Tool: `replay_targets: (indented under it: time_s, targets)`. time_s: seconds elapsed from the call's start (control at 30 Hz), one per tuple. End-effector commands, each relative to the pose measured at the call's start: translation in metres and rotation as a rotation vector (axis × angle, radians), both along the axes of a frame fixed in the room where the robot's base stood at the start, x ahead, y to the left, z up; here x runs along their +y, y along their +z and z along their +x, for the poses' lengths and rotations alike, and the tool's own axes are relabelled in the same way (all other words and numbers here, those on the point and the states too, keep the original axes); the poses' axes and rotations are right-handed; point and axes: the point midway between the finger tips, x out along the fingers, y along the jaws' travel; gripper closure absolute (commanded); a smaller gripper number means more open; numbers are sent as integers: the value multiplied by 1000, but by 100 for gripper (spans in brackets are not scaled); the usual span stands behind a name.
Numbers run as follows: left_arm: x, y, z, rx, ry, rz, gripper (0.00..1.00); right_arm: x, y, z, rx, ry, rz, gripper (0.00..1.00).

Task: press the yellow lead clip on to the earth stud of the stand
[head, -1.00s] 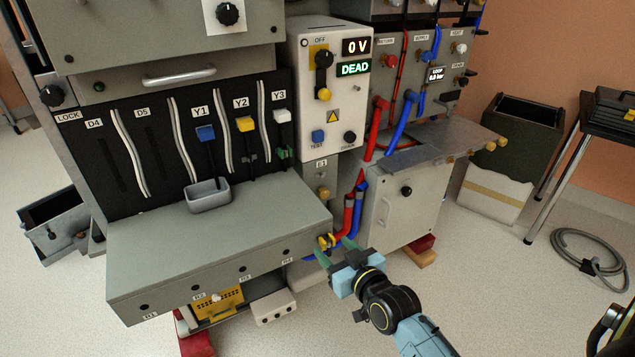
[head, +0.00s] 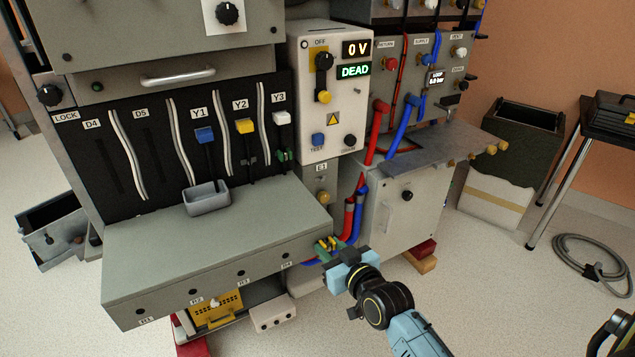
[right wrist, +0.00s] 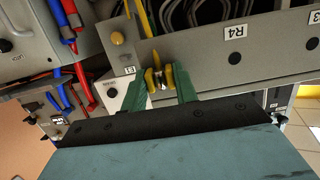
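The yellow lead clip (right wrist: 158,76) sits between the green fingers of my right gripper (right wrist: 160,80) in the right wrist view. Both fingertips appear to touch its sides. In the head view the right gripper (head: 331,246) is at the right front corner of the grey bench, by label R4, with a bit of the yellow clip (head: 327,242) showing. The earth stud (head: 323,197) is a brass knob under label E1 on the stand (head: 319,178). It also shows in the right wrist view (right wrist: 117,38), apart from the clip. My left gripper is not in view.
Red and blue hoses (head: 352,213) run close beside the right gripper. The grey bench (head: 215,240) has a small tray (head: 206,198) on it. A grey cabinet (head: 410,213) stands to the right. The panel (head: 354,71) reads 0 V and DEAD.

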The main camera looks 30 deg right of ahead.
Motion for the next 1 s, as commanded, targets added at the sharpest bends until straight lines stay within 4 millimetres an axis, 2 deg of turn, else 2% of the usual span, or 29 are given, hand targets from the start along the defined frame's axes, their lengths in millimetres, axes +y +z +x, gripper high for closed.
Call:
replay_targets:
  time_s: [0.03, 0.17, 0.67, 1.0]
  targets:
    - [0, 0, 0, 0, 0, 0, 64, 0, 0, 0, 0, 0, 0, 83]
    - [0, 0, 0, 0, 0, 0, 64, 0, 0, 0, 0, 0, 0, 99]
    - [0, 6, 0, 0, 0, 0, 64, 0, 0, -12, 1, 0, 0, 99]
    - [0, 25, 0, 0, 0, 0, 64, 1, 1, -44, 3, 0, -1, 99]
